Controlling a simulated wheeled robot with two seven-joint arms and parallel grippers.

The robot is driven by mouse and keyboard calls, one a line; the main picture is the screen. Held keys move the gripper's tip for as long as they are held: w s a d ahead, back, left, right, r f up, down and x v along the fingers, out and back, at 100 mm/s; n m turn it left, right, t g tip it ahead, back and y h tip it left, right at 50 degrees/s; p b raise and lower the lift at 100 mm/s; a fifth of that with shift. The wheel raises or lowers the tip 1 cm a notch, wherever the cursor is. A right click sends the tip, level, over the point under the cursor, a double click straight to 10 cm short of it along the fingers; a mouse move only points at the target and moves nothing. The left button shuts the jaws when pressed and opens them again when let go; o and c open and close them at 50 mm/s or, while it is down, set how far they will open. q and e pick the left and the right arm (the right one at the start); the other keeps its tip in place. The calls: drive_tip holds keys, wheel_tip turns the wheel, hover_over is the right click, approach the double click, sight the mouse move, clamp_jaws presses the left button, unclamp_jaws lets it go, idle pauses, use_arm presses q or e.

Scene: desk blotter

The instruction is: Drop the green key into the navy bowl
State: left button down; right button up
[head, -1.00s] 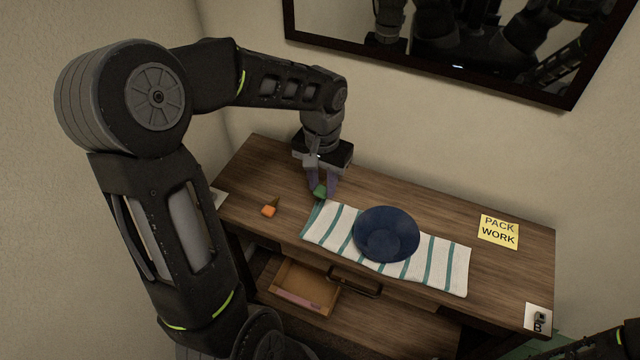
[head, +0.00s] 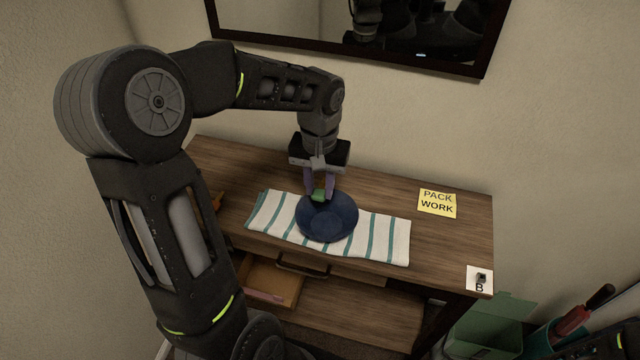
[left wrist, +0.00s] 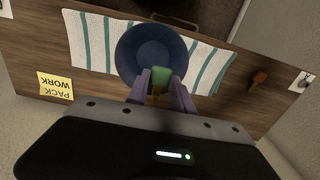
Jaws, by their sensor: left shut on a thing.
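The green key (head: 319,195) is held between the purple fingers of my left gripper (head: 320,192), which is shut on it. In the left wrist view the green key (left wrist: 162,76) shows between the fingertips, in front of the bowl. The navy bowl (head: 328,222) stands upright on a striped towel. In the head view the key and fingertips overlap the bowl's back rim; their exact height above it is hard to tell. The bowl also shows in the left wrist view (left wrist: 140,48). My right gripper is not in view.
The white and teal striped towel (head: 385,238) lies on the wooden desk (head: 465,222). An orange key (left wrist: 259,78) lies on the desk, partly hidden by my arm in the head view. A yellow note (head: 437,203) lies at right. An open drawer (head: 272,282) is below.

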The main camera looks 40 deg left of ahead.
use_arm(q)
drive_tip(key=shift+f+b, duration=1.85)
drive_tip(key=shift+f, duration=0.9)
drive_tip(key=c, duration=1)
unclamp_jaws()
drive_tip(key=shift+c, duration=0.2)
drive_tip(key=shift+r, duration=3.95)
